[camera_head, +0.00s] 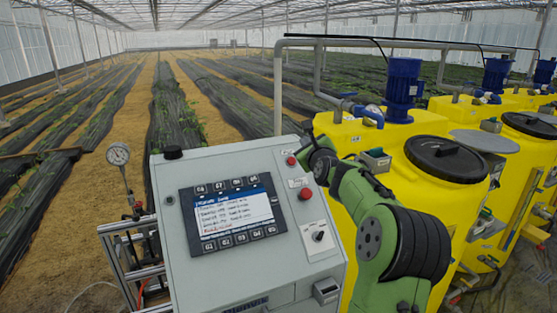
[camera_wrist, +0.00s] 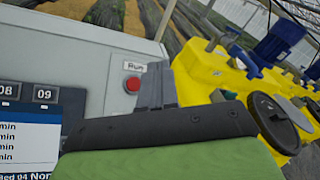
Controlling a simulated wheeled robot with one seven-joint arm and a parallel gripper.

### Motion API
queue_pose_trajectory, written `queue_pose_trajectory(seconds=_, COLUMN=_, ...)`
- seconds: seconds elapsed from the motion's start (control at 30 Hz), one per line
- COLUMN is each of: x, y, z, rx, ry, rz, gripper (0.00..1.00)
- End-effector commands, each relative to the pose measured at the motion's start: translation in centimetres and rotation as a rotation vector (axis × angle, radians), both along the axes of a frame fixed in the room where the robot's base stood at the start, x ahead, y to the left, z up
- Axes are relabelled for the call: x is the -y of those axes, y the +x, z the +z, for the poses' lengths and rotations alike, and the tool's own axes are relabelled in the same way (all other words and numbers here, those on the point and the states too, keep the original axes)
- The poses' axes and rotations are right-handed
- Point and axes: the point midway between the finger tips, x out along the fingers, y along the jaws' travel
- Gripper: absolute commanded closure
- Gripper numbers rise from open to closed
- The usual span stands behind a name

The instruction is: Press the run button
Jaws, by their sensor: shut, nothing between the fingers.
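The run button (camera_wrist: 133,84) is a red round button under a "RUN" label on the grey control panel, in the wrist view. In the head view it appears to be the upper red button (camera_head: 291,160) near the panel's top right corner. My gripper (camera_wrist: 158,68) is shut and empty, its grey fingers just right of the button in the wrist view. I cannot tell whether it touches the panel. In the head view my arm comes in from the right and mostly hides the gripper near the panel's right edge.
A second red button (camera_head: 305,194) and a rotary switch (camera_head: 319,236) sit lower on the panel. A screen with keys (camera_head: 234,213) is to the left. Yellow tanks (camera_head: 385,150) with blue motors stand behind and right. A pressure gauge (camera_head: 118,154) is at left.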

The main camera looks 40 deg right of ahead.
Motion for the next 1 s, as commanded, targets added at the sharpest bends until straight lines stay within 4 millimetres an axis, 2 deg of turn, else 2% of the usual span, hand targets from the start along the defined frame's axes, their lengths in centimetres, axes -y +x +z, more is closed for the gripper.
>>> queue_pose_trajectory(seconds=0.27, x=0.0, y=0.2, z=-0.4, rx=-0.005, ry=0.0, rz=0.002, gripper=1.0)
queue_pose_trajectory(seconds=0.8, x=1.3, y=4.9, z=-5.9, rx=-0.006, ry=-0.001, rz=0.004, gripper=1.0)
queue_pose_trajectory(seconds=1.0, x=1.6, y=5.7, z=-6.8, rx=-0.007, ry=-0.003, rz=0.003, gripper=1.0)
